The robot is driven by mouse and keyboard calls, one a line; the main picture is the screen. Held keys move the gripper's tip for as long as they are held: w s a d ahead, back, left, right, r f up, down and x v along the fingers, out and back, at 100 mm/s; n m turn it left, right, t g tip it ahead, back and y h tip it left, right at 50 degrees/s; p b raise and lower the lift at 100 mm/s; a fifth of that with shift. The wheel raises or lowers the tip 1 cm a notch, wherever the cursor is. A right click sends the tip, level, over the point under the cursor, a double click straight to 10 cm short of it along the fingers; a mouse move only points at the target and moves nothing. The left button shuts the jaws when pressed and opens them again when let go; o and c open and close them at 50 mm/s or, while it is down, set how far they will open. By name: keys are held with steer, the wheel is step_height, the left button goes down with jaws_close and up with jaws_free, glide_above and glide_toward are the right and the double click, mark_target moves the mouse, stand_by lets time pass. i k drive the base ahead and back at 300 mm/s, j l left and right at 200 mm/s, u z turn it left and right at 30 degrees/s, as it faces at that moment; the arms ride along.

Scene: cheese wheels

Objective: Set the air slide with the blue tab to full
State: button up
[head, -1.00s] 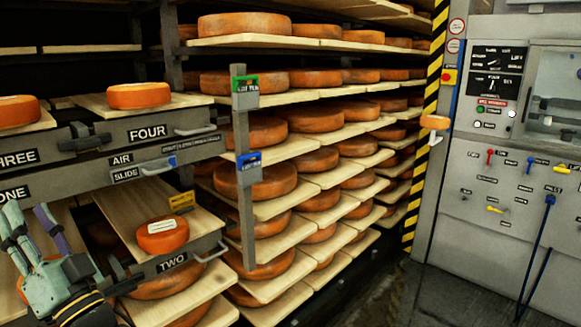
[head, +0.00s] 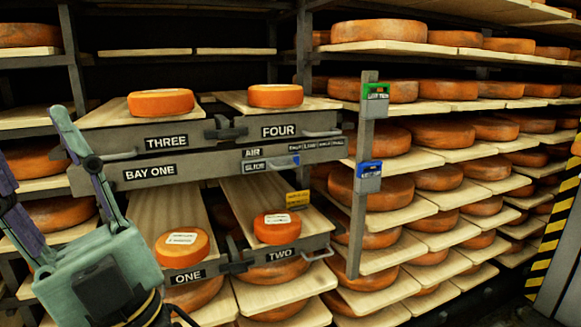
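The air slide (head: 276,164) is on the front rail of bay one, beside the AIR SLIDE label. Its blue tab (head: 296,160) sits below the left part of a small printed scale (head: 316,146), whose words are too small to read surely. My gripper (head: 32,140) is at the left, with its teal and purple fingers spread apart and nothing between them. The purple finger is partly cut off by the left edge. My gripper appears well left of the slide and apart from it.
Drawers with cheese wheels surround the rail: THREE (head: 161,103) and FOUR (head: 275,96) above, ONE (head: 182,248) and TWO (head: 277,228) below. A post (head: 360,215) right of the slide carries a green box (head: 375,91) and a blue box (head: 369,170).

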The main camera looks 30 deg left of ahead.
mark_target(288, 162)
steer(key=i+j+z, duration=0.15)
steer(key=j, duration=0.15)
steer(key=i+j+z, duration=0.3)
steer(key=j, duration=0.3)
steer(key=j+z, duration=0.15)
steer(key=j, duration=0.15)
